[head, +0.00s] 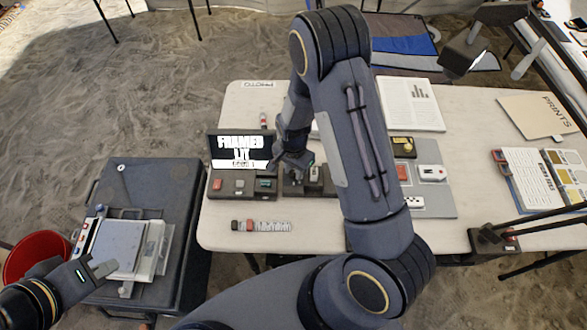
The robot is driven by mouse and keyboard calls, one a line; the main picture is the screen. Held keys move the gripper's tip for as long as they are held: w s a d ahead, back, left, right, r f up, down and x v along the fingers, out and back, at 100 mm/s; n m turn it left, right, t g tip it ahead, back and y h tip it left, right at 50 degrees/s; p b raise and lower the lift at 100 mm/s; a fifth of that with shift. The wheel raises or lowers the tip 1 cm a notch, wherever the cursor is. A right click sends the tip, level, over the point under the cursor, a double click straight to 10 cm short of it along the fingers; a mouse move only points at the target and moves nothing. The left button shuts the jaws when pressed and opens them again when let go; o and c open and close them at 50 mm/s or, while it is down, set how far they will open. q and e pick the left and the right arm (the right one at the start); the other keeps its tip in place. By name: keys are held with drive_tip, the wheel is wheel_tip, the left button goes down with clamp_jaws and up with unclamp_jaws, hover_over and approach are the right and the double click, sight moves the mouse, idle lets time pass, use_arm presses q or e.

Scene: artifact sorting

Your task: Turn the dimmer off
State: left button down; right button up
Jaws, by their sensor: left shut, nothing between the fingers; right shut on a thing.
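A small dark control box (323,189), which looks like the dimmer, sits on the table just right of the screen unit. Light-coloured knobs or sliders show on its top, too small to read their setting. My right gripper (300,170) reaches down over it from above, shut on a small part at its upper left; the fingers hide that part. My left gripper (108,267) is shut and empty at lower left, over the flat grey device on the dark case.
A scale strip (262,226) lies in front. My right arm hides the table's middle. A grey board (435,200) with small items lies right; a red bucket (35,254) stands left.

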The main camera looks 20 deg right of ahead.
sight(294, 173)
drive_tip(key=n+b, duration=0.3)
drive_tip(key=n, duration=0.1)
drive_tip(key=shift+f, duration=0.1)
drive_tip(key=n+b, duration=0.2)
drive_tip(key=n, duration=0.2)
drive_tip(key=shift+n, duration=0.3)
idle(0.3)
drive_tip(key=o, duration=1)
drive_tip(key=shift+r+b, duration=0.3)
drive_tip(key=shift+r, duration=3.75)
